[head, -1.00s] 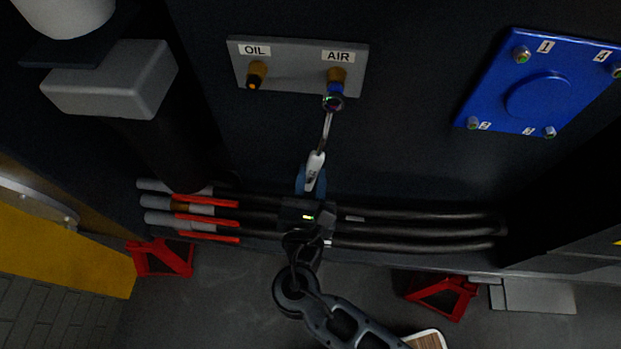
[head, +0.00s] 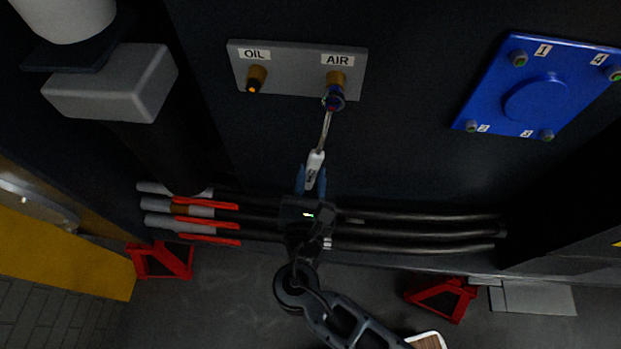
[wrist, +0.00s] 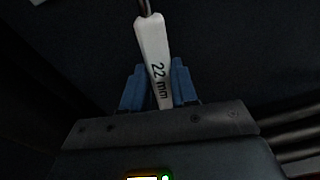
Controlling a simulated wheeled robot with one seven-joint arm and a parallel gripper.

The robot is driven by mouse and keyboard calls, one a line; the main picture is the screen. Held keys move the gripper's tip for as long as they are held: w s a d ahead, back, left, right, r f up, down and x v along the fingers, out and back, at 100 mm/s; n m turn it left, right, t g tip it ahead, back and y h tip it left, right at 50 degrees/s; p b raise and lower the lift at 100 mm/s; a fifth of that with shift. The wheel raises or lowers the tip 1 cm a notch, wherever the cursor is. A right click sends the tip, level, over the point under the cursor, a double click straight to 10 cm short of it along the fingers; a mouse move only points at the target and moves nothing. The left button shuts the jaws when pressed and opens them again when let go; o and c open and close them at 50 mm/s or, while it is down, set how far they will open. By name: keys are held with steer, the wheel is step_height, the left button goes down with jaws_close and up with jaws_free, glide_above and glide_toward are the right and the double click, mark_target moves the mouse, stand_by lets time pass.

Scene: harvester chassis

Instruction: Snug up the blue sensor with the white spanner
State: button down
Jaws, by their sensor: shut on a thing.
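The blue sensor (head: 333,91) sits in the brass fitting under the AIR label on a grey plate. The white spanner (head: 315,167) runs up from my gripper (head: 312,187). Its thin metal shaft (head: 326,130) leads to a ring head at the blue sensor. The head appears to be around the sensor's lower end, but how fully it is seated is hard to tell. My gripper's blue fingers are shut on the white handle, which reads "22 mm" in the wrist view (wrist: 155,60). The spanner's head is out of the wrist view.
The OIL fitting (head: 256,78) with an orange-tipped sensor is left of AIR on the grey plate (head: 295,75). A blue cover (head: 535,95) with numbered bolts is at the right. Black hoses (head: 420,230) run behind my gripper. Red stands (head: 440,297) are on the floor.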

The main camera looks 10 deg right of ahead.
steer(key=shift+w+d, duration=0.1)
steer(key=shift+w, duration=0.15)
steer(key=shift+w+d, duration=0.15)
steer(key=shift+w, duration=0.2)
steer(key=shift+w+d, duration=0.1)
steer(key=shift+w, duration=0.1)
steer(key=shift+w+a+r+m+b, duration=0.15)
steer(key=shift+a+m+b, duration=0.15)
steer(key=shift+a, duration=0.15)
steer(key=shift+w+a+r+m+b, duration=0.1)
steer(key=shift+w+a+m+b, duration=0.05)
steer(key=shift+a+m+b, duration=0.2)
steer(key=shift+w+a+r+m, duration=0.15)
steer(key=shift+a+m, duration=0.1)
steer(key=shift+a, duration=0.25)
steer(key=shift+w+a+r+m+b, duration=0.3)
steer(key=shift+a+m+b, duration=0.15)
steer(key=shift+a, duration=0.2)
steer(key=shift+w+a+r+m+b, duration=0.15)
steer(key=shift+a+r+m+b, duration=0.25)
steer(key=shift+a, duration=0.2)
